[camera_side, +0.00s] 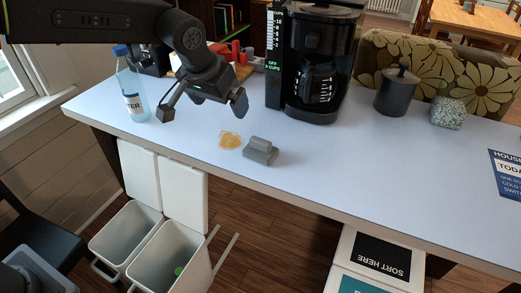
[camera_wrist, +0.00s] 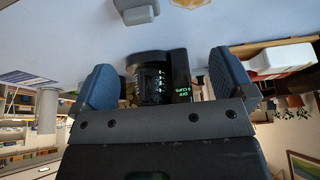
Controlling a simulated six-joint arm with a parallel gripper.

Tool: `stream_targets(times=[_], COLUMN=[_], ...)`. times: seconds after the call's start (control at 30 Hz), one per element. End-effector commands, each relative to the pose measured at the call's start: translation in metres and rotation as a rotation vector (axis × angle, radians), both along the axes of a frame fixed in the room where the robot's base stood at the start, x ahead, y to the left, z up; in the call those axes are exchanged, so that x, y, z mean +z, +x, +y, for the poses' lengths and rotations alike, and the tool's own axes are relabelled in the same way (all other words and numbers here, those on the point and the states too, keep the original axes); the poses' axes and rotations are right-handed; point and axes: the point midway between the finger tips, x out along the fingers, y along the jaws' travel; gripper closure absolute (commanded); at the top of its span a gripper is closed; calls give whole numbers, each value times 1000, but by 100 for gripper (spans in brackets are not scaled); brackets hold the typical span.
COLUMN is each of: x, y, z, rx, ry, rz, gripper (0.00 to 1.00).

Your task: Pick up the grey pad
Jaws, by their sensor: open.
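The grey pad (camera_side: 260,152), a small block with a raised grip on top, lies on the pale counter near its front edge. In the wrist view it shows at the top (camera_wrist: 137,14), beyond the fingertips and left of centre. My gripper (camera_side: 203,106) is open and empty, above the counter, up and to the left of the pad in the side view. Its two fingers stand wide apart in the wrist view (camera_wrist: 165,80).
A black coffee maker (camera_side: 312,60) stands behind the pad. A water bottle (camera_side: 131,90) stands left of my gripper. A dark canister (camera_side: 397,92) and a speckled block (camera_side: 447,112) stand right. The counter (camera_side: 350,170) right of the pad is clear. Open bins (camera_side: 160,250) stand below.

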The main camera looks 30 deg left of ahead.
Motion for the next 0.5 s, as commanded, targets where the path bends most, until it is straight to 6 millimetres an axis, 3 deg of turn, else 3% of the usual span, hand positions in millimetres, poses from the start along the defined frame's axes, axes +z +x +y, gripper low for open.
stream_targets(times=[0.03, 0.2, 0.5], x=[-14, -40, -75], y=[12, 34, 50], z=[-14, -40, -47], rx=[-7, -12, -12], ry=[2, 5, 6], rz=[9, 13, 17], gripper=[0, 0, 0])
